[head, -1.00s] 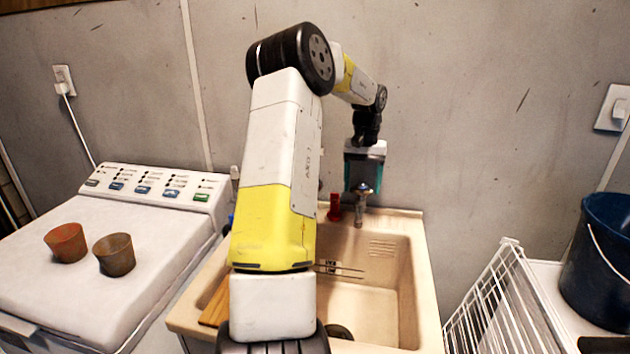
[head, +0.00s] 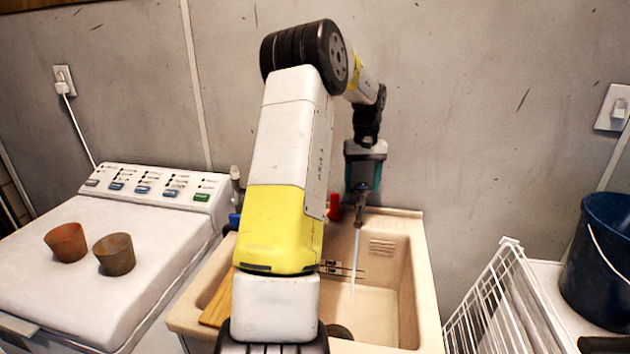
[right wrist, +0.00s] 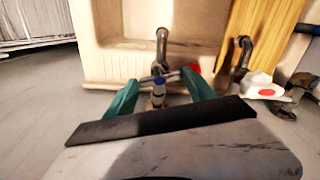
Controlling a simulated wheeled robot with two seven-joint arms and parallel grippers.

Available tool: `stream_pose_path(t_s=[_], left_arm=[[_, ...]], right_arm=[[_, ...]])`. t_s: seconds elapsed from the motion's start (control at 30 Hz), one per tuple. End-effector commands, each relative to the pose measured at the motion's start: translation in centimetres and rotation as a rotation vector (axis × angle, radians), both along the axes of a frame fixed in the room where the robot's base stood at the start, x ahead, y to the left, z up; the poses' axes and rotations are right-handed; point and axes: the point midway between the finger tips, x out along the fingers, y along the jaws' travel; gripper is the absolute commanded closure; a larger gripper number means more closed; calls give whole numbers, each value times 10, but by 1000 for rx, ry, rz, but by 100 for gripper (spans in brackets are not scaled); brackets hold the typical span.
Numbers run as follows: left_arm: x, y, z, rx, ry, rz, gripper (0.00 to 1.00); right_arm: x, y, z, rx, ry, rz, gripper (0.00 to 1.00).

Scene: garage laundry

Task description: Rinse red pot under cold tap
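The red pot (head: 66,242) stands upright on the white washer at the left, clear of both grippers. My right gripper (head: 361,190) is at the tap over the back of the sink (head: 430,300). In the right wrist view its teal fingers (right wrist: 160,78) are spread apart on either side of the blue-marked tap (right wrist: 159,86). Whether they touch its handle I cannot tell. A thin stream of water (head: 356,262) runs from the tap into the sink. My left gripper is not in view.
A brown pot (head: 114,254) stands just right of the red one. A red fitting (head: 334,207) is left of the tap. A wooden board (head: 217,302) lies at the sink's left. A white wire rack (head: 495,300) and a dark blue bucket (head: 600,265) are at the right.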

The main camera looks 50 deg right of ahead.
Motion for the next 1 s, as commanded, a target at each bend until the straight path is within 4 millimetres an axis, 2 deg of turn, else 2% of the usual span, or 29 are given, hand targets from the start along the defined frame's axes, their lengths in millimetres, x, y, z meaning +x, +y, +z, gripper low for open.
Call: stream_pose_path(t_s=[0.03, 0.07, 0.43, 0.57, 0.8, 1.0], left_arm=[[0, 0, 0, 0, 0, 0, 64], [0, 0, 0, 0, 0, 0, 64], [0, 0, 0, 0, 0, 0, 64], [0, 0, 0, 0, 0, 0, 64], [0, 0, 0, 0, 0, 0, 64], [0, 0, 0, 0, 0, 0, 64]], right_arm=[[0, 0, 0, 0, 0, 0, 24], [0, 0, 0, 0, 0, 0, 18], [0, 0, 4, -1, 0, -1, 18], [0, -1, 20, -4, -2, -1, 18], [0, -1, 61, -3, -2, 0, 18], [0, 0, 77, -1, 1, -1, 18]])
